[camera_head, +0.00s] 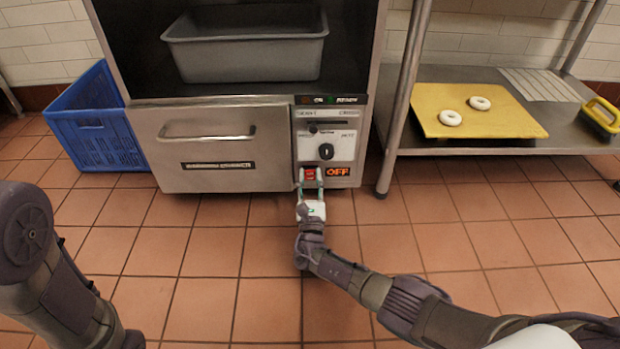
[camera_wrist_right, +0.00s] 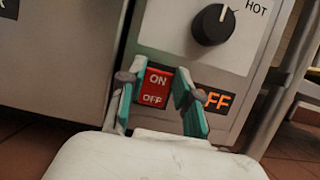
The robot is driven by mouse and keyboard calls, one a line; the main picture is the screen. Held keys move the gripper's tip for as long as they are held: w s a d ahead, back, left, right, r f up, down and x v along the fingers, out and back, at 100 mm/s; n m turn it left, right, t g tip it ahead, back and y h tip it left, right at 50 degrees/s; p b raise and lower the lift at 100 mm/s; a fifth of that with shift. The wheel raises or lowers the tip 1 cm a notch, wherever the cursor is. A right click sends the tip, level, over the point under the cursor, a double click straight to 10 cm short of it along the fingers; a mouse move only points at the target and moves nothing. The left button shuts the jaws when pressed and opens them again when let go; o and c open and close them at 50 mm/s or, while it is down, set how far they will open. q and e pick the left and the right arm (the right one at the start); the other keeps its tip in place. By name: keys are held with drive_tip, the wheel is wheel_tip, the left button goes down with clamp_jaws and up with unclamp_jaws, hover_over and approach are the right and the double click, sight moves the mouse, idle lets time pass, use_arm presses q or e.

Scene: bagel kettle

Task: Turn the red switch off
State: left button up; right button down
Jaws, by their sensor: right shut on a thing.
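The red switch (camera_head: 309,174) is on the lower front panel of the steel kettle machine. In the right wrist view the switch (camera_wrist_right: 153,86) reads ON at the top and OFF at the bottom. A lit orange OFF sign (camera_head: 339,172) is just right of it. My right gripper (camera_head: 310,180) is at the panel with its fingers on either side of the switch, shut on it. In the right wrist view the left finger is at the switch's left edge and the right finger is between the switch and the sign. My left gripper is out of view; only my left arm shows.
A black knob (camera_head: 326,151) is above the switch. A handled drawer front (camera_head: 215,155) is to the left, below a grey tub (camera_head: 245,55). A blue crate (camera_head: 95,125) stands at left. A steel shelf at right holds a yellow board (camera_head: 480,120) with two white rings.

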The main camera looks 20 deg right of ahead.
drive_tip(key=c, duration=0.8)
unclamp_jaws()
drive_tip(key=shift+g, duration=0.3)
